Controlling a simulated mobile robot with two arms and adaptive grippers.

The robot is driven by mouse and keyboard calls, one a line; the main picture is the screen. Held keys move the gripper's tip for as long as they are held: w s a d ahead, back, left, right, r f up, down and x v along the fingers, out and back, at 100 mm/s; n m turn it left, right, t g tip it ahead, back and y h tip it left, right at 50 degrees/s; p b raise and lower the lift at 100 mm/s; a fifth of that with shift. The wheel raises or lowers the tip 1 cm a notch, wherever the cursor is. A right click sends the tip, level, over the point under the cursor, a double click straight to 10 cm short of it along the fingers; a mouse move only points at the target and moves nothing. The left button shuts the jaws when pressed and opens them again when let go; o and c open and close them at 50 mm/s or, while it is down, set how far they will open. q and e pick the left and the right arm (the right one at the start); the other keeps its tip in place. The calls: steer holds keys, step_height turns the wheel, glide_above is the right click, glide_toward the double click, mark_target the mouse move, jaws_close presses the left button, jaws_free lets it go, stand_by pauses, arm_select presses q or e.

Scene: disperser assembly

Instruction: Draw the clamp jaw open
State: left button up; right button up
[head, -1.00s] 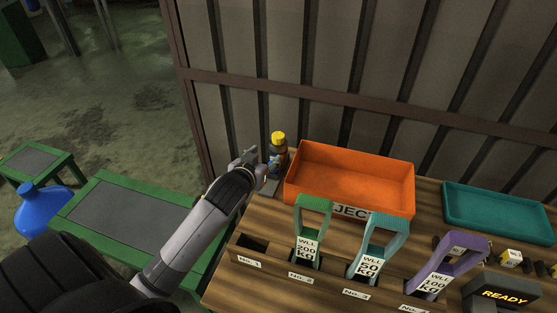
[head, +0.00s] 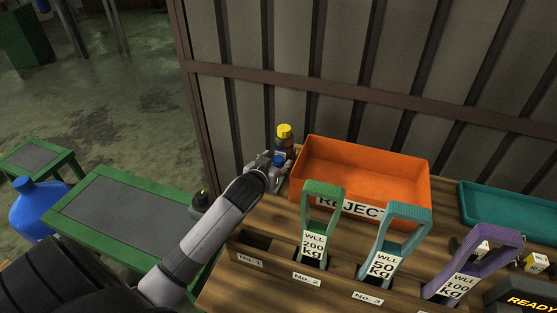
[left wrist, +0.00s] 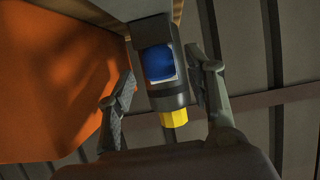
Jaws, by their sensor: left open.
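My left gripper (head: 274,165) is open at the back left of the wooden bench, by a dark bottle-like object with a yellow top (head: 284,133). In the left wrist view my open left gripper (left wrist: 160,65) has a finger on each side of that dark body, which has a blue panel (left wrist: 158,63) and a yellow end (left wrist: 173,118). A gap shows on the left side; contact on the right cannot be told. No clamp jaw can be clearly made out. My right gripper is not in view.
An orange REJECT bin (head: 365,170) stands just right of my left gripper. In front are green (head: 322,190), teal (head: 398,212) and purple (head: 490,237) handles with WLL tags in a numbered rack. A teal tray (head: 515,205) is at right. A metal wall stands behind.

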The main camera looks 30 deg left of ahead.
arm_select(q)
steer(key=shift+x, duration=1.35)
steer(key=shift+c, duration=0.4)
steer(key=shift+s+r, duration=0.15)
steer(key=shift+r, duration=0.05)
jaws_close()
